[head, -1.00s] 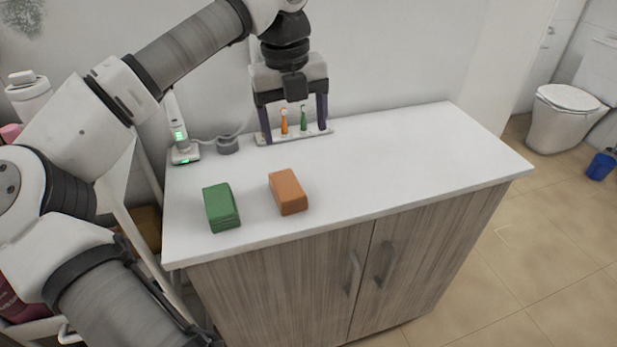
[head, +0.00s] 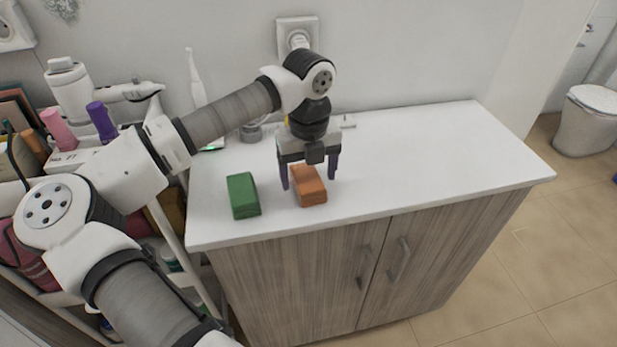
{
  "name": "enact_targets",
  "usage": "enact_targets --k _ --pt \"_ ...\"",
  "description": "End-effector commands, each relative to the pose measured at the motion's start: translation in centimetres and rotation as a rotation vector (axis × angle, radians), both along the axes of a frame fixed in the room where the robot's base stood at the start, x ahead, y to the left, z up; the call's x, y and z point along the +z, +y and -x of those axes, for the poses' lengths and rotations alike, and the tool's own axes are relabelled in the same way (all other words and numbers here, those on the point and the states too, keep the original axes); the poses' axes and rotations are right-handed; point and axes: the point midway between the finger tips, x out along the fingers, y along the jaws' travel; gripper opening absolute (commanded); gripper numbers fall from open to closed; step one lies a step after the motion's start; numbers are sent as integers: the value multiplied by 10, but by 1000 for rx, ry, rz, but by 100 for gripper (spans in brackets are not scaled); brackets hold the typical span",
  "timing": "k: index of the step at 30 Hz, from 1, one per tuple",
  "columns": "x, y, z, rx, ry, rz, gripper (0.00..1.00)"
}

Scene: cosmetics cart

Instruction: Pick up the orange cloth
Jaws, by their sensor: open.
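The orange cloth (head: 310,191) is a folded block lying on the white countertop, near its front edge and left of the middle. My gripper (head: 309,184) is open and points down at the cloth. Its two dark fingers show to the left and right of the cloth's far part. I cannot tell whether the fingertips touch the cloth or the counter. The wrist hides a little of the cloth's far end.
A folded green cloth (head: 243,196) lies just left of the orange one. The countertop (head: 430,150) is clear to the right. A white electric toothbrush (head: 196,80) stands behind my arm. A cart with bottles (head: 68,85) is at the left.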

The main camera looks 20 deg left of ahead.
Motion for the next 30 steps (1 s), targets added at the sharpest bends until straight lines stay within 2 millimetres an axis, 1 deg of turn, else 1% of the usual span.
enact_targets --k 4,11,14,22,23,30 --pt "-14 0 0 0 0 2 76" --pt "-17 0 -1 1 -1 0 76" --pt "-17 0 -1 1 -1 0 66" --pt "-17 0 -1 1 -1 0 31" --pt "-17 0 -1 1 -1 0 28" --pt "-16 0 -1 1 -1 0 28"
